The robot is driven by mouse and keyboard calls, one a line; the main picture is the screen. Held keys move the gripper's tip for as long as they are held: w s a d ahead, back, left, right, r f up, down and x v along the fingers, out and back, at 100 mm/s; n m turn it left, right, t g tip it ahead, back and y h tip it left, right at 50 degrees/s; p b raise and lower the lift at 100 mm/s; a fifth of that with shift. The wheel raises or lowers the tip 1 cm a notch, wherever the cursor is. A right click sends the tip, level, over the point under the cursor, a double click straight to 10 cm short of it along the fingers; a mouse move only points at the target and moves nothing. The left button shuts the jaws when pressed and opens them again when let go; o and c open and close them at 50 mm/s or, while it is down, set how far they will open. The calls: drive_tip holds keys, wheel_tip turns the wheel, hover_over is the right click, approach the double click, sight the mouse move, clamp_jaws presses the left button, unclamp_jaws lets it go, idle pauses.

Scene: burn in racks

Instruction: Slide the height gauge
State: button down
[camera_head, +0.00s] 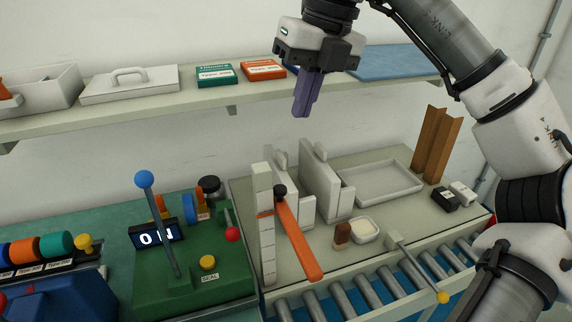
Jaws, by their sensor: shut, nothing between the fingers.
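What looks like the height gauge is a white upright post (268,252) with tick marks, standing at the left front of the pale bench. An orange band crosses it, and a long orange arm (300,242) with a black knob (280,191) extends beside it toward the front right. My gripper (303,112) hangs above and behind the gauge, in front of the shelf edge. Its purple fingers point down, are shut and hold nothing. It is apart from the gauge.
White upright plates (320,182) stand close behind the gauge. A shallow tray (382,190) lies to their right. A green console (190,285) with a blue-knobbed lever (144,180) is at left. Rollers (385,285) run along the front. A shelf (190,105) spans the wall.

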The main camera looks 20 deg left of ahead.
drive_tip(key=m+p, duration=0.1)
drive_tip(key=m, duration=0.5)
drive_tip(key=m+g+p, duration=0.2)
drive_tip(key=m+p, duration=0.3)
drive_tip(key=m, duration=0.8)
hover_over(286, 192)
drive_tip(key=f, duration=1.2)
drive_tip(key=shift+w, duration=0.4)
drive_tip(key=shift+x, duration=0.85)
drive_tip(key=shift+w+d, duration=0.1)
drive_tip(key=shift+w, duration=0.1)
drive_tip(key=shift+f, duration=0.15)
wheel_tip(286, 192, down, 5)
drive_tip(key=b, duration=0.4)
drive_tip(key=shift+r, duration=0.3)
